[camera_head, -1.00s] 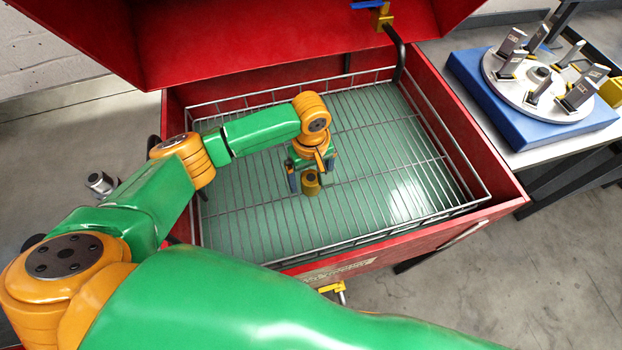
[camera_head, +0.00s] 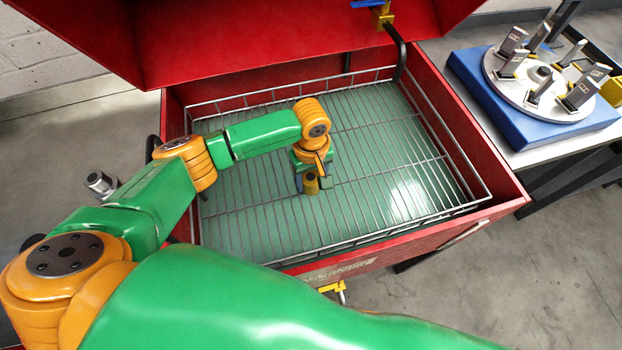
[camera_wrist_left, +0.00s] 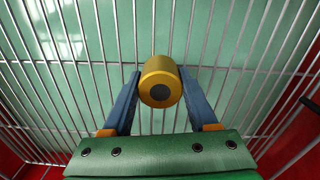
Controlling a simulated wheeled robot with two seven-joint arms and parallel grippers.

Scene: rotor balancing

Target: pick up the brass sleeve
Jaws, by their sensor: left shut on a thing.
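The brass sleeve (camera_head: 312,187) is a short gold cylinder at the wire rack inside the red washer tub. It also shows in the left wrist view (camera_wrist_left: 161,70), where its round end has a dark centre. My left gripper (camera_head: 307,185) points down over the rack and is shut on the sleeve. In the left wrist view, the two blue fingers (camera_wrist_left: 160,84) stand on either side of it. I cannot tell whether the sleeve still touches the rack wires. My right gripper is not in view.
The wire basket (camera_head: 400,230) has raised sides and is otherwise bare, over a green tub floor. The open red lid (camera_head: 260,45) hangs behind it. At right, a blue base (camera_head: 535,125) carries a round plate (camera_head: 520,85) with several upright metal blocks.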

